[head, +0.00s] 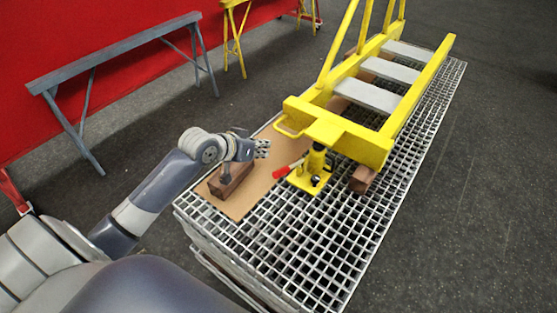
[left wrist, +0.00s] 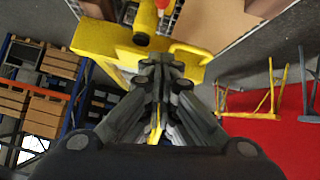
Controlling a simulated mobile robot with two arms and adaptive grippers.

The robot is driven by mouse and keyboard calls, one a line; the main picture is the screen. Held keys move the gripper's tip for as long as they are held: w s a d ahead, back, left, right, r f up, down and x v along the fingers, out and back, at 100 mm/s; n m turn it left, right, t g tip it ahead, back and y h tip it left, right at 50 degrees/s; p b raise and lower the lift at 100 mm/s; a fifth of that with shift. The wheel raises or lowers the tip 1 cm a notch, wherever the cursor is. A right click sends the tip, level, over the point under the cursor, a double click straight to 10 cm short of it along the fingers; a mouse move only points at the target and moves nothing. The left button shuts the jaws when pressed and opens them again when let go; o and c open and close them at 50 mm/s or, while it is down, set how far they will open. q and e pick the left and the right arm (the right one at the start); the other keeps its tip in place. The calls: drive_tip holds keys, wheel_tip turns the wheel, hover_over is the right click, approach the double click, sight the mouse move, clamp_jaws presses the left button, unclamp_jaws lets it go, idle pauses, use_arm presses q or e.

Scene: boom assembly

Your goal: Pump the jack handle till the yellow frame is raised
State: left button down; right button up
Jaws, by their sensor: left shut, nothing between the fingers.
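The yellow frame (head: 345,137) lies on the grated platform, its near end bar over the jack; the bar also shows in the left wrist view (left wrist: 105,42). The yellow jack (head: 313,166) stands upright under this bar. Its handle (head: 283,171) has a red grip and points left, low down. The jack shows partly at the top of the left wrist view (left wrist: 147,18). My left gripper (head: 264,148) is shut and empty, left of the jack and above the handle's level, apart from it. My right gripper is out of view.
A brown block (head: 230,180) sits on a tan board (head: 241,203) below my left wrist. Another brown block (head: 362,179) is under the frame's near right corner. The grating (head: 300,250) is clear in front. A grey trestle (head: 120,50) stands at the left.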

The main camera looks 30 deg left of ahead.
sight(290, 167)
use_arm(q)
drive_tip(key=x, duration=0.3)
drive_tip(key=s+f+x, duration=0.1)
drive_tip(key=x, duration=0.6)
drive_tip(key=shift+s+d+f+p, duration=0.15)
drive_tip(key=shift+d+f+p, duration=0.05)
drive_tip(key=shift+f+p, duration=0.25)
drive_tip(key=shift+s+d+f, duration=0.1)
drive_tip(key=shift+s+f, duration=0.3)
drive_tip(key=shift+f, duration=0.3)
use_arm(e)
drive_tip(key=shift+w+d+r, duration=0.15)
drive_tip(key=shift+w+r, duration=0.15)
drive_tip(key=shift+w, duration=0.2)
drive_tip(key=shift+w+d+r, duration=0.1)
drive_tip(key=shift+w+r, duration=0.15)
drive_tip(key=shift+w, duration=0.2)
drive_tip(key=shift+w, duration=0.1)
use_arm(q)
drive_tip(key=shift+d, duration=0.1)
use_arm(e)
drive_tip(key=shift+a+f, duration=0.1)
